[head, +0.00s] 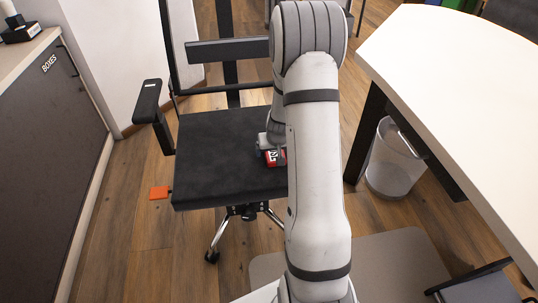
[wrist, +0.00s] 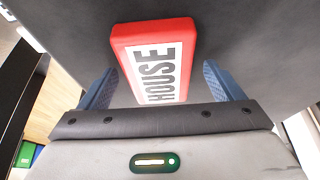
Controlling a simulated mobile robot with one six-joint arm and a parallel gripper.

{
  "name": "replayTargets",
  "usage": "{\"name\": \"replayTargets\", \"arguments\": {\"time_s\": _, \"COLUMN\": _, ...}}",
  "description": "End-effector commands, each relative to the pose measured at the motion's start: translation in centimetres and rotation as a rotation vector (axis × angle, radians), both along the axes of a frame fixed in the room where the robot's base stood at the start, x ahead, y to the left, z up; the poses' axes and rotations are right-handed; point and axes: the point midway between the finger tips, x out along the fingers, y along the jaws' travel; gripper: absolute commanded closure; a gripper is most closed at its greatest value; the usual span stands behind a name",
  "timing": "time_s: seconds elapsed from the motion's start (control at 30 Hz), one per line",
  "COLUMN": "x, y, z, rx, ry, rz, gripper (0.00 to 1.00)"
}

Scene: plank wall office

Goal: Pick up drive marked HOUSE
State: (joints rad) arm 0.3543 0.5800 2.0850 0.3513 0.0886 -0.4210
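The drive marked HOUSE (wrist: 153,62) is a red block with a white label. In the wrist view it lies on the dark chair seat (wrist: 255,55), its lower part reaching between my fingers. My gripper (wrist: 163,85) is open, with a blue finger on each side of the drive and a gap at both sides. In the head view the red drive (head: 276,157) shows at the right of the seat (head: 225,140), partly hidden by my arm. The fingertips are hard to make out there.
The chair has an armrest (head: 148,100) at left. A grey cabinet (head: 50,150) marked BOXES is at left. An orange tab (head: 159,193) shows by the seat's front left corner.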

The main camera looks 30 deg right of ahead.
Motion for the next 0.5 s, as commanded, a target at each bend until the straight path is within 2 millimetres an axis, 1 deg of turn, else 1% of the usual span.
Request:
{"name": "replayTargets", "arguments": {"time_s": 0.03, "x": -0.03, "y": 0.0, "z": 0.01, "rx": 0.0, "ry": 0.001, "rz": 0.0, "gripper": 0.17}}
{"name": "replayTargets", "arguments": {"time_s": 0.07, "x": -0.03, "y": -0.01, "z": 0.01, "rx": 0.0, "ry": 0.001, "rz": 0.0, "gripper": 0.19}}
{"name": "replayTargets", "arguments": {"time_s": 0.5, "x": -0.06, "y": -0.05, "z": 0.0, "rx": 0.001, "ry": 0.001, "rz": -0.001, "gripper": 0.55}}
